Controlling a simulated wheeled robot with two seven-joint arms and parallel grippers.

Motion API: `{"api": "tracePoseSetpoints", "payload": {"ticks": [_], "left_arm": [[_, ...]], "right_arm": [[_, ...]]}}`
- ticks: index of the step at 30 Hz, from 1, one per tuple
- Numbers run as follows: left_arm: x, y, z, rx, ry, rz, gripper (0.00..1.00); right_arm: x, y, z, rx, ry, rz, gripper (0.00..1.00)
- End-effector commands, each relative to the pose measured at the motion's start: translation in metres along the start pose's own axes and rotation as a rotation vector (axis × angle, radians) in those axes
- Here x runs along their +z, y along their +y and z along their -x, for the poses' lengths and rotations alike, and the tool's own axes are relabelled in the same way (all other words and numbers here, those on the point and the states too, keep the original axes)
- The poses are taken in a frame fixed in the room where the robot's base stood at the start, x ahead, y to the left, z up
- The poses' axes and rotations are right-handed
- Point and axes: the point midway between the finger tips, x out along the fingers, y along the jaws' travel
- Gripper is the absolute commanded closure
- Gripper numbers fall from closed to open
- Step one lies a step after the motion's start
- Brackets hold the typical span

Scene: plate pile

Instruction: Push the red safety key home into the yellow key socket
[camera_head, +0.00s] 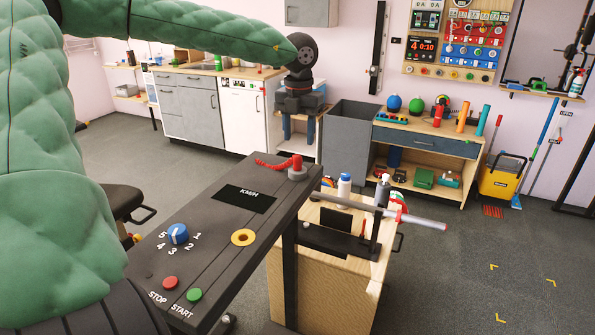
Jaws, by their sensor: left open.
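The red safety key (296,162) stands on a grey round holder at the far right corner of the dark console (205,225). Its red coiled cord (272,163) trails left along the console's far edge. The yellow key socket (243,238) is a flat ring around a dark hole, nearer to me on the console. My left gripper (299,130) points down above the key, its two fingers apart. It appears empty and clear of the key. My right gripper is not in view.
The console carries a KM/H display (244,198), a blue dial (177,234), a red stop button (170,282) and a green start button (194,295). A wooden cabinet (330,270) stands beside the console.

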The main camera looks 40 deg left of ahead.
Motion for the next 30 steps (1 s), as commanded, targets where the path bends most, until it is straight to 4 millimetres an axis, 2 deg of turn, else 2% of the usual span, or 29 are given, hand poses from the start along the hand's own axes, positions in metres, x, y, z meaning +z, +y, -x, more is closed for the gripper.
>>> {"api": "tracePoseSetpoints", "payload": {"ticks": [10, 17, 18, 21, 30], "left_arm": [[-0.001, 0.001, -0.027, 0.0, 0.003, 0.0, 0.52], [-0.002, 0.003, -0.053, 0.0, 0.005, -0.001, 0.52], [-0.001, 0.003, -0.059, 0.0, 0.003, 0.0, 0.52], [-0.001, 0.003, -0.068, 0.001, 0.003, 0.0, 0.52], [-0.001, 0.003, -0.075, 0.0, 0.0, 0.001, 0.52]], "right_arm": [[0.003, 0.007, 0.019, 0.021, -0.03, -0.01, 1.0], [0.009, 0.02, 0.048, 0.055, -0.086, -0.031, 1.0], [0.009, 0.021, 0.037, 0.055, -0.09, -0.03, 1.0], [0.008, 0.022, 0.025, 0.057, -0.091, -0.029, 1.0], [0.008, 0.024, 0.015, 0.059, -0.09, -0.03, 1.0]]}}
